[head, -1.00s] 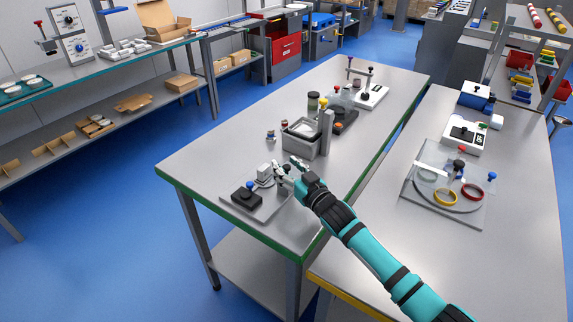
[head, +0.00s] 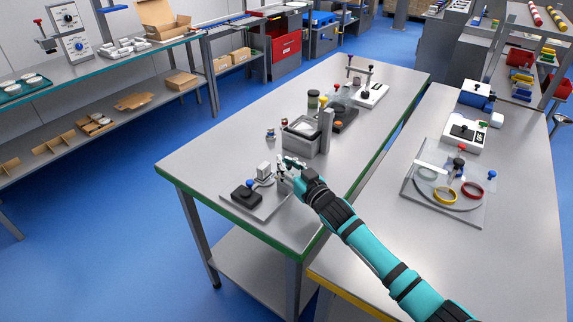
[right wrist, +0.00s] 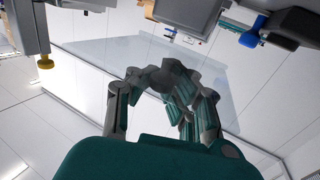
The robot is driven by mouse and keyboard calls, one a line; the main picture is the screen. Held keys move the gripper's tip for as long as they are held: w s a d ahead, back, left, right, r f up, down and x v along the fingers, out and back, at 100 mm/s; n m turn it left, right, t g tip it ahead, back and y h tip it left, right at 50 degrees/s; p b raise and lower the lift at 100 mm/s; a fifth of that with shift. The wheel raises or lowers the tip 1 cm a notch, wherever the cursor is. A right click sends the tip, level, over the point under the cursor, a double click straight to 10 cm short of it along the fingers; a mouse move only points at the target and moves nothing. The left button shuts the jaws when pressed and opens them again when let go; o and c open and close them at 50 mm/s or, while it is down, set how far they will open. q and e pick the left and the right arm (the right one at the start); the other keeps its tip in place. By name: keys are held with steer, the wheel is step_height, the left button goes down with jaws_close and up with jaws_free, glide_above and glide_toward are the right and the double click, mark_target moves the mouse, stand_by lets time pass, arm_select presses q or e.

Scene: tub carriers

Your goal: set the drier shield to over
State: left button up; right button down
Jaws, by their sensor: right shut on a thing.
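A small fixture stands on a grey plate (head: 268,208) at the near end of the middle table. It has a black block (head: 244,196) with a blue knob (head: 250,183) and a pale block (head: 263,170). My right gripper (head: 284,165) is at the far right side of this fixture, shut on a small part of it. The fingers mostly hide the held part, and I cannot make out the shield's outline or position. In the right wrist view the fingers (right wrist: 170,82) are curled together; the black block (right wrist: 291,27) and blue knob (right wrist: 251,36) show at top right. My left gripper is not in view.
A grey bin (head: 301,137) and a yellow-topped post (head: 326,125) stand just behind my right gripper. The right table (head: 500,250) holds a clear plate (head: 412,183) with rings. The table's near right corner is clear.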

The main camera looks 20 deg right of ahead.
steer(key=shift+w+a+f, duration=0.1)
steer(key=shift+a+f, duration=0.05)
steer(key=shift+f, duration=0.05)
steer(key=shift+f, duration=0.1)
steer(key=w+a+b, duration=0.2)
steer(key=w, duration=0.1)
steer(key=shift+w+a, duration=0.15)
steer(key=shift+a, duration=0.2)
steer(key=shift+w+a, duration=0.1)
steer(key=shift+w, duration=0.05)
steer(key=c, duration=1.9)
jaws_free()
steer(key=o, duration=0.7)
steer(key=shift+a+r, duration=0.1)
steer(key=shift+r, duration=0.15)
steer(key=shift+o, duration=0.2)
steer(key=shift+s+d, duration=0.2)
steer(key=v, duration=1.1)
steer(key=shift+s, duration=0.4)
